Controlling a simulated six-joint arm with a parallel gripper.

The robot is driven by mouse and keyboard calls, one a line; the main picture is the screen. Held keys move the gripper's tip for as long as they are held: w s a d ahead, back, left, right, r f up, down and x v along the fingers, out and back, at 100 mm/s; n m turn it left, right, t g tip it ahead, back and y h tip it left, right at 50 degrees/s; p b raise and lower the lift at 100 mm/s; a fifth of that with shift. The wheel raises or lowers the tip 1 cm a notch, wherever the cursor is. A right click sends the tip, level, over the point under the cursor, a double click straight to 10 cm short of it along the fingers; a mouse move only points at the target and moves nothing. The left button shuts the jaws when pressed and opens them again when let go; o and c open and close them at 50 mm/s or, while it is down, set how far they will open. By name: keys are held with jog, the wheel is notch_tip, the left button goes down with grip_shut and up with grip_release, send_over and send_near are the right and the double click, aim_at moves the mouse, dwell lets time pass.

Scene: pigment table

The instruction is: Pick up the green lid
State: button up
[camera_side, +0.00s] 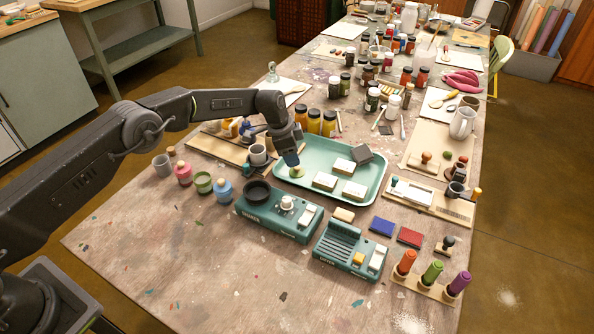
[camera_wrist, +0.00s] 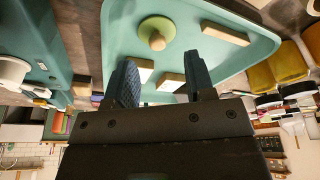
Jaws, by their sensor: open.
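The green lid (camera_side: 296,172) is a small round disc with a pale wooden knob. It lies in the left part of the mint-green tray (camera_side: 330,143), and in the wrist view the lid (camera_wrist: 150,24) shows knob towards me, beyond my fingertips. My gripper (camera_side: 291,160) is just above and behind the lid in the side view. In the wrist view my gripper (camera_wrist: 162,75) is open, with nothing between its fingers. A green jar (camera_side: 203,183) stands left of the tray, between a pink jar (camera_side: 183,174) and a blue jar (camera_side: 224,190).
A cup (camera_side: 258,154) stands close left of my gripper, and yellow-orange jars (camera_side: 314,121) stand behind. Teal devices (camera_side: 279,213) stand in front. The table's front left is mostly clear.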

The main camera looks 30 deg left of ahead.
aim_at(297, 170)
jog(key=shift+x, duration=2.3)
jog(key=shift+s+d, duration=0.1)
jog(key=shift+s, duration=0.05)
jog(key=shift+c, duration=0.2)
grip_shut()
